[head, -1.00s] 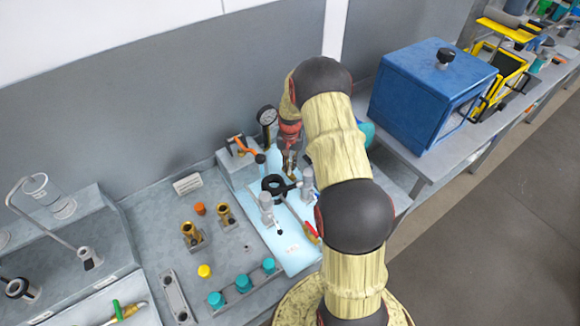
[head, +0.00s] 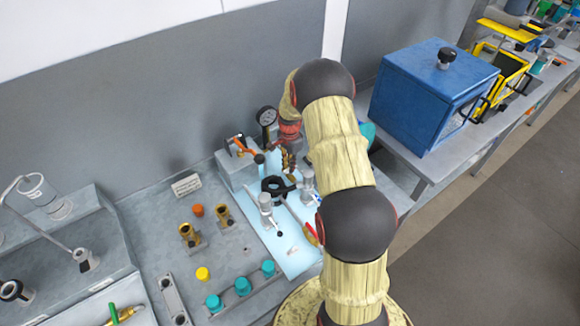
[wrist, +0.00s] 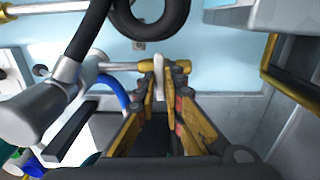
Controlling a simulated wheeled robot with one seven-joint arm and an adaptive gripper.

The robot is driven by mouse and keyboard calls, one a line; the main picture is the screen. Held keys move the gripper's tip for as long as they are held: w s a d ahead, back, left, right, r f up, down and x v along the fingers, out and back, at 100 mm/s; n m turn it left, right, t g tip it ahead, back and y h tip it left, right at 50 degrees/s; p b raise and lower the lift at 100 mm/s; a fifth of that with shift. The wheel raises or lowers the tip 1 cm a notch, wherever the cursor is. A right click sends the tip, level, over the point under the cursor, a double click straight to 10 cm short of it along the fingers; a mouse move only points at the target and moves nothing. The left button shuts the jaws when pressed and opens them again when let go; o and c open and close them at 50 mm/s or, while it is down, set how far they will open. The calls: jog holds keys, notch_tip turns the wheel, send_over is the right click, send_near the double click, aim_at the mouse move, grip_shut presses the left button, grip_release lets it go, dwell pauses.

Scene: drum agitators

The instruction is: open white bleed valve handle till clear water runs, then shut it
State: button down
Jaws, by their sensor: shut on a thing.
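The white bleed valve handle (wrist: 159,75) stands between the fingertips of my gripper (wrist: 165,75) in the wrist view. The gripper is shut on it. The handle sits at the end of a brass stem (wrist: 125,66), which joins a silver valve body (wrist: 40,108) on the left. In the head view my gripper (head: 289,163) points down behind the black hose loop (head: 275,187), and the handle is too small and covered to make out there. No running water can be made out in either view.
A pressure gauge (head: 266,116) and an orange lever (head: 243,146) stand just left of my gripper. Brass fittings (head: 188,234) and teal caps (head: 243,286) are on the bench at front left. A blue box (head: 425,95) stands to the right of my arm.

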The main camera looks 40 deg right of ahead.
jog(key=shift+m, duration=0.4)
jog(key=c, duration=1.9)
grip_release()
jog(key=shift+r, duration=0.15)
notch_tip(320, 180, up, 12)
